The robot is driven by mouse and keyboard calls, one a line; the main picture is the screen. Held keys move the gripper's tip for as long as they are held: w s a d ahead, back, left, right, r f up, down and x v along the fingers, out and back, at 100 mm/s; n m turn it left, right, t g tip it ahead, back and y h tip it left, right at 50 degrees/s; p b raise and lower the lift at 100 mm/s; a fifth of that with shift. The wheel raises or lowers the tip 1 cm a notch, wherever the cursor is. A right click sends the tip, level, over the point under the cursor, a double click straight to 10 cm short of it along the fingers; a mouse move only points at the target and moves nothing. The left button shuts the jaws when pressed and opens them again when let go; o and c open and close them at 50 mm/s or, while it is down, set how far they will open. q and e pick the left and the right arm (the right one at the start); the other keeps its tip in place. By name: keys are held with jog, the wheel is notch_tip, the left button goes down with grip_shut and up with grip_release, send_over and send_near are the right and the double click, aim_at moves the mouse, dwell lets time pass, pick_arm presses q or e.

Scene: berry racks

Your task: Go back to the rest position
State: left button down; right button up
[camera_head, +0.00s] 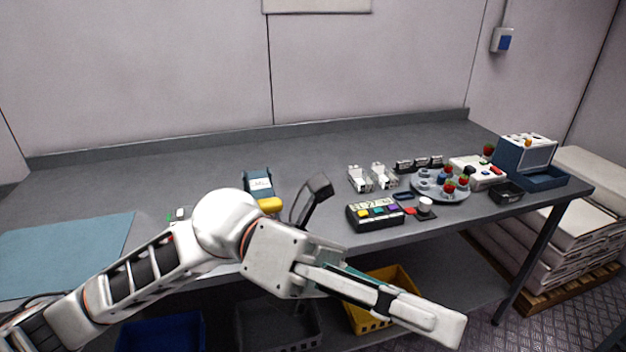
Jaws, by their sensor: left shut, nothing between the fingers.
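My left arm comes in from the lower left. Its white gripper (440,323) is shut and empty, with its long fingers pointing to the lower right. It hangs in front of the table's front edge, over the open space before the shelf below. A black part on a thin bracket (318,187) stands up from the gripper's body. My right gripper is not in view. The arm hides part of the table's front edge and the things just behind it.
The grey table (200,165) carries a round berry rack (440,196), a keypad box (375,224), white holders and a blue machine (522,160) to the right. A blue mat (65,250) lies left. Below are blue (160,335), grey and yellow crates (400,280). White stacked goods stand far right.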

pick_arm(q)
jog(key=w+a+f+n+t+h, duration=0.1)
jog(key=w+a+n+t+h, duration=0.3)
jog(key=w+n+t+h, duration=1)
jog(key=w+a+f+n+t+y, duration=0.5)
jog(key=f+n+t+y, duration=0.35)
jog(key=n, duration=0.35)
jog(key=w+a+f+n+t+y, duration=0.55)
jog(key=f+n+t+y, duration=0.2)
jog(key=f+n, duration=0.3)
jog(key=s+a+f+n+g+y, duration=0.2)
jog(key=a+f+n+y, duration=0.2)
jog(key=f, duration=0.6)
jog(key=s+a+f+n+g+y, duration=0.15)
jog(key=a+f+n+y, duration=0.25)
jog(key=f, duration=0.6)
jog(key=s+a+f+n+g+y, duration=0.1)
jog(key=s+a+f+g, duration=0.1)
jog(key=s+f, duration=0.4)
jog(key=s+a+f+n+g+y, duration=0.2)
jog(key=s+a+f, duration=0.3)
jog(key=f, duration=0.3)
jog(key=shift+s+f+g, duration=0.25)
jog(key=shift+s+g, duration=0.1)
jog(key=shift+s, duration=0.5)
